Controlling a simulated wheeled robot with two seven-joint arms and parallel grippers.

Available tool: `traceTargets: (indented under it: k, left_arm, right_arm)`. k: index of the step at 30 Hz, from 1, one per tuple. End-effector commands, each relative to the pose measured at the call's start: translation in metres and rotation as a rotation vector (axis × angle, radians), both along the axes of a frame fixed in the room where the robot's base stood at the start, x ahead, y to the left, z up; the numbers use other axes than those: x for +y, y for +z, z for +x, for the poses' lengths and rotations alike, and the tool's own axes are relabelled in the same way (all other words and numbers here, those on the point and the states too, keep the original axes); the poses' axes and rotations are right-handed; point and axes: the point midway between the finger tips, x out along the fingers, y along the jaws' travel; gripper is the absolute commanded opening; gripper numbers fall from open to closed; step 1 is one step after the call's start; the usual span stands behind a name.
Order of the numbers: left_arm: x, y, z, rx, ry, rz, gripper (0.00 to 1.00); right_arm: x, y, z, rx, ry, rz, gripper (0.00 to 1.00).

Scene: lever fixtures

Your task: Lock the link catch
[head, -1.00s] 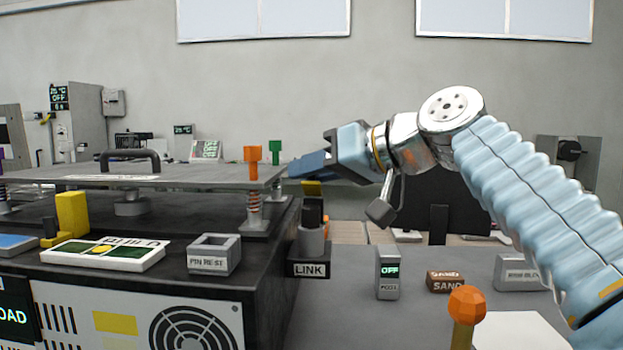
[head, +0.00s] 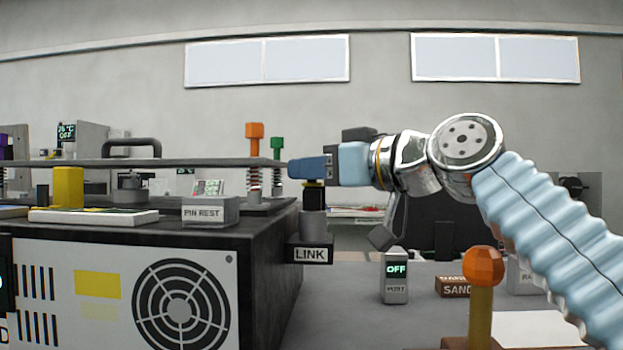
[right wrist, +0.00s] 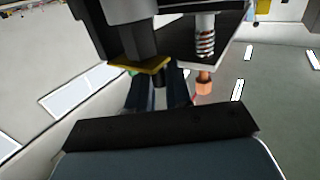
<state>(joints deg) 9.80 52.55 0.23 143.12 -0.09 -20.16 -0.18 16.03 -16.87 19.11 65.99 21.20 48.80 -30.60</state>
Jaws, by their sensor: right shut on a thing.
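The link catch stands at the right corner of the dark machine, above a black bracket labelled LINK (head: 310,254). It shows as a grey cylinder (head: 313,223) with a dark post and a yellow piece (head: 314,183) at its top. My right gripper (head: 307,168) reaches in from the right with its blue fingers level, at the top of the catch, shut on it. In the right wrist view the yellow piece (right wrist: 140,63) lies at the dark blue fingers (right wrist: 155,92); the exact contact is partly hidden. My left gripper is not in view.
A flat plate (head: 200,162) with a black handle covers the machine top, its edge close to my fingertips. An orange-topped spring post (head: 254,132) and a green one (head: 277,146) stand nearby. An orange-knobbed lever (head: 483,267) and a small OFF display box (head: 396,275) stand at right.

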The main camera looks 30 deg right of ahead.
Motion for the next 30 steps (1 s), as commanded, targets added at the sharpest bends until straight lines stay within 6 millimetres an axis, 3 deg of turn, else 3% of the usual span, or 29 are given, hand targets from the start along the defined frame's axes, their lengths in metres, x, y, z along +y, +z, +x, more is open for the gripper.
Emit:
traceTargets:
  k: [10,11,14,23,30]
  left_arm:
    - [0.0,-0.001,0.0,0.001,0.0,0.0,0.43]
    - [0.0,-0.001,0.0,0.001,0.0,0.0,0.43]
    - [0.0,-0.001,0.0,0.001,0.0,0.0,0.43]
    - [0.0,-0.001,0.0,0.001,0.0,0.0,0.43]
    - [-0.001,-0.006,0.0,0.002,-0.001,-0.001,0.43]
  right_arm:
    - [0.0,-0.001,0.0,0.0,0.001,-0.003,0.0]
    - [0.0,-0.001,0.0,0.0,0.001,-0.003,0.2]
    - [0.0,-0.001,0.0,0.0,0.001,-0.002,0.35]
    - [0.0,0.0,-0.002,-0.002,0.0,-0.003,0.35]
    - [-0.012,0.001,-0.037,-0.004,0.0,-0.003,0.35]
